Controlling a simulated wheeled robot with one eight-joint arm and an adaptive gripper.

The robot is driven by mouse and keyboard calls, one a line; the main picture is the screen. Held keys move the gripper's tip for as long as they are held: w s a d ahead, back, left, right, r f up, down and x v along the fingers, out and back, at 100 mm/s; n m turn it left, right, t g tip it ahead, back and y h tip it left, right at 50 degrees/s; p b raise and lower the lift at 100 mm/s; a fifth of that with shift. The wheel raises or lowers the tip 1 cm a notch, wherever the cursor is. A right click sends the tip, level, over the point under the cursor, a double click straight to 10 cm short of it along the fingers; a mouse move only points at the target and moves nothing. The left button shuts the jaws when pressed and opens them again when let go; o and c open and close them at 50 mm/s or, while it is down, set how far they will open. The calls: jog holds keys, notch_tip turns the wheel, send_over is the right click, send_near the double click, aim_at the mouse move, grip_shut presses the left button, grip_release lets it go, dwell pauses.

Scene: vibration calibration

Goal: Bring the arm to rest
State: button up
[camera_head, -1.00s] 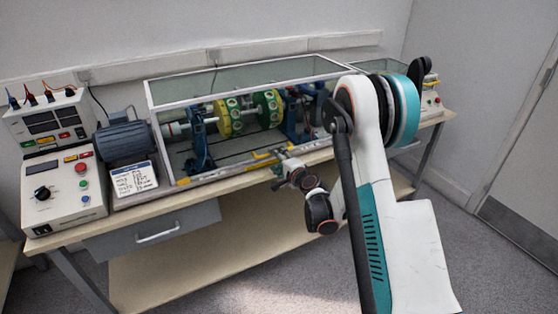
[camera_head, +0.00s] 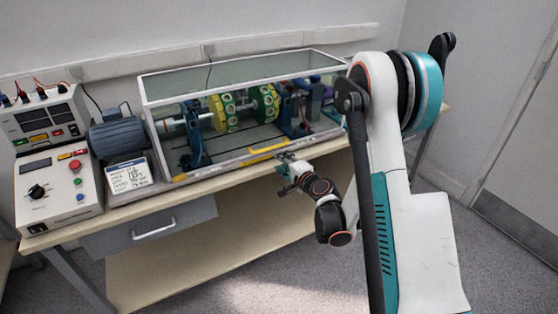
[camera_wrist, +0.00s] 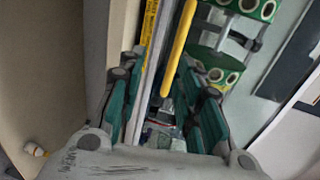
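My gripper (camera_head: 285,170) is in front of the bench's front edge, just below the yellow handle (camera_head: 267,152) on the front of the clear-sided enclosure (camera_head: 160,139). In the wrist view my gripper (camera_wrist: 162,110) has its two green fingers spread apart, with nothing seen held between them. The yellow handle also shows in the wrist view (camera_wrist: 179,45), beyond the fingers. My arm is bent, with its elbow high at the right of the head view.
The enclosure holds a shaft with yellow-green discs (camera_head: 225,112). A blue motor (camera_head: 122,140), a label card (camera_head: 128,176) and a control box (camera_head: 58,188) stand left on the bench (camera_head: 75,232). A drawer (camera_head: 150,228) is below. Open floor lies in front.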

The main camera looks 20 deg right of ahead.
jog(key=shift+s, duration=0.1)
dwell(0.3)
jog(key=s+a+r+n+g, duration=0.2)
jog(key=s+a+r+n, duration=0.25)
jog(key=s+r, duration=0.25)
jog(key=s+a+r+n+g, duration=0.3)
jog(key=s+r+n, duration=0.2)
jog(key=s+r, duration=0.25)
jog(key=s+d+n+g+h, duration=0.2)
jog(key=s+n, duration=0.4)
jog(key=s, duration=1.7)
jog(key=shift+s+d+r+g+h, duration=0.15)
jog(key=shift+s+r+g+h, duration=0.3)
jog(key=shift+g, duration=0.25)
